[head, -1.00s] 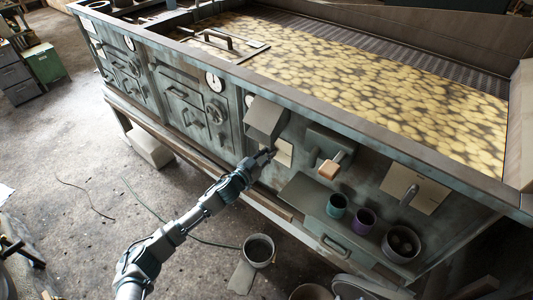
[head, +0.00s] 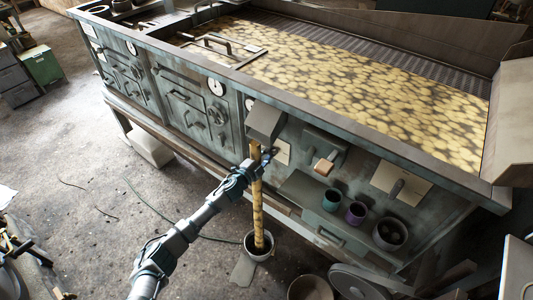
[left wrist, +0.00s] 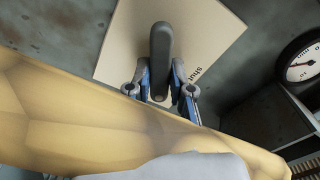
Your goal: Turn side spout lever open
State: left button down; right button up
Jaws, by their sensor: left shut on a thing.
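The side spout (head: 265,121) is a grey box on the front of the vat. A thick yellow stream (head: 257,195) falls from beneath it into a bucket (head: 258,256) on the floor; the stream also crosses the left wrist view (left wrist: 60,120). The dark grey spout lever (left wrist: 160,50) stands out before a cream card (left wrist: 118,45), with the word "shut" partly visible. My left gripper (left wrist: 162,93) is shut on the lever, one finger each side. In the head view the left gripper (head: 268,156) is beside the spout and mostly hides the lever. My right gripper is not in view.
To the right are a wooden-handled tap (head: 325,163), another lever (head: 397,187) on a card, and a shelf with a teal cup (head: 332,200), a purple cup (head: 356,212) and a bowl (head: 390,234). A round gauge (left wrist: 302,63) shows at right in the wrist view.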

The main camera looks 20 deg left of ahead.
pick_arm(q)
jog(key=m, duration=0.3)
jog(key=shift+d+r, duration=0.2)
jog(key=shift+f+m, duration=0.2)
jog(key=shift+m, duration=1.1)
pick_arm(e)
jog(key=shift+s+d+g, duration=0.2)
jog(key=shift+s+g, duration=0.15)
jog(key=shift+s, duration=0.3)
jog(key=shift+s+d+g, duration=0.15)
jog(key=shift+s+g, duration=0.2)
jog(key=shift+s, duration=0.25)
pick_arm(q)
jog(key=shift+d+f, duration=0.15)
jog(key=c, duration=1)
grip_release()
jog(key=shift+c, duration=0.2)
jog(key=shift+d+f, duration=0.1)
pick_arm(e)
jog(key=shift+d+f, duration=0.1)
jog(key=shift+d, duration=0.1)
pick_arm(q)
jog(key=v, duration=1.1)
jog(key=shift+s, duration=0.4)
